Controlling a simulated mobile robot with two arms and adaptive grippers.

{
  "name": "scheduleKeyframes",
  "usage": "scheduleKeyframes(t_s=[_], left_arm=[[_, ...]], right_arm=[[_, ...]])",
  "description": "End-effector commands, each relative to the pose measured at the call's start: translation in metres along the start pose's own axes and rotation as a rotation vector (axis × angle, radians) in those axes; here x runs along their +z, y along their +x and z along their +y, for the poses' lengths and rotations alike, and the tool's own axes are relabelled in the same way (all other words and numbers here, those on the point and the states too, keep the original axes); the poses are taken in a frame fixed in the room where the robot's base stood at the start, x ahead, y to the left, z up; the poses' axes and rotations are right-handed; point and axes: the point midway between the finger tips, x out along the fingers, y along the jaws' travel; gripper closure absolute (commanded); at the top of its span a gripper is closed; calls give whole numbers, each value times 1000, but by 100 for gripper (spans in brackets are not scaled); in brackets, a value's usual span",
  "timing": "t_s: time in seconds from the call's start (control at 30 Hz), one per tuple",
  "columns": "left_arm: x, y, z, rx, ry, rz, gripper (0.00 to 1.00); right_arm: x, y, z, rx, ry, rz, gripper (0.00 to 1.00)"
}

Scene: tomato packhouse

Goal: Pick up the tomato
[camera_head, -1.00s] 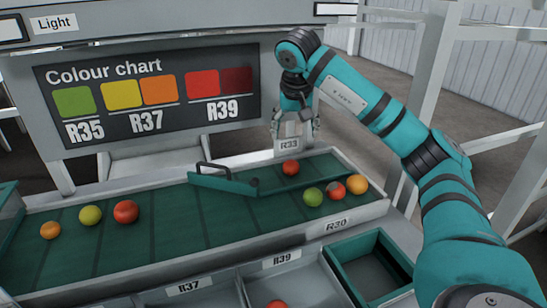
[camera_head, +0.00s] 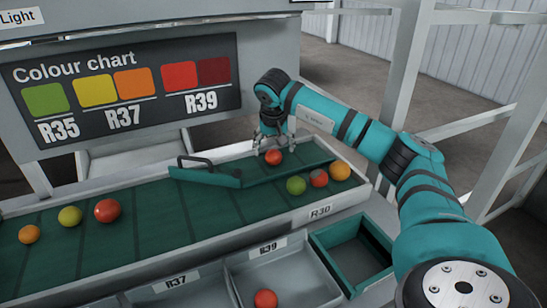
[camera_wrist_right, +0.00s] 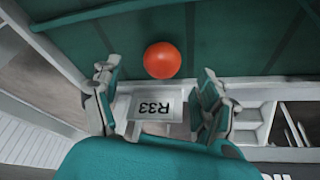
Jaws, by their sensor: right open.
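A red tomato (camera_head: 273,158) lies on the green belt behind the diverter arm, near the belt's far edge. In the wrist view the tomato (camera_wrist_right: 162,60) looks orange-red and sits just beyond the fingertips, roughly centred between them. My right gripper (camera_head: 272,143) is close above and behind this tomato in the head view. In the wrist view the right gripper (camera_wrist_right: 160,84) has its fingers spread wide with nothing between them; the R33 label shows through the gap. My left gripper is not in view.
A green diverter arm (camera_head: 208,176) crosses the belt (camera_head: 160,215) beside the tomato. Green, orange and red fruit with a grey spot (camera_head: 319,177) sit to the right. Other tomatoes lie at left. A bin in front holds a red tomato (camera_head: 265,299); the teal crate (camera_head: 352,255) looks empty.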

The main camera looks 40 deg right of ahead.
Motion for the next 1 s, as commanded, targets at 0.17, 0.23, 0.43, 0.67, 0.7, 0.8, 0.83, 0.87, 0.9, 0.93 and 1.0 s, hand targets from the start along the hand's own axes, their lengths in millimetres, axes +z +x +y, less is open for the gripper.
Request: scheduleKeyframes(t_s=[0.17, 0.23, 0.43, 0.67, 0.7, 0.8, 0.83, 0.87, 0.9, 0.93, 1.0], left_arm=[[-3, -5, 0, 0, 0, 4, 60], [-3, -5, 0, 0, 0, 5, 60], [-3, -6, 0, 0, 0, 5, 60], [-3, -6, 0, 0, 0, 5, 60], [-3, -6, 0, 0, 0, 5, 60], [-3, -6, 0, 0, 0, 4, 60], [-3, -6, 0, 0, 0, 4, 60], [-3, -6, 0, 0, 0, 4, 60], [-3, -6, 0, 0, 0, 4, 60], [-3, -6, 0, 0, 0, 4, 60], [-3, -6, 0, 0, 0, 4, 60]], right_arm=[[2, 26, -2, 2, 0, -4, 24], [2, 37, -2, 2, 1, -4, 24], [1, 48, -2, 1, 0, -1, 24], [1, 48, -2, 0, 0, -1, 33], [1, 48, -2, 0, 0, -1, 39], [1, 48, -2, 0, 0, -1, 52], [1, 48, -2, 0, 0, 0, 56], [1, 48, -2, 0, 0, -1, 60], [1, 48, -2, 0, 0, 0, 65], [1, 48, -2, 0, 0, 0, 68], [1, 47, -2, 0, 0, 0, 68]])
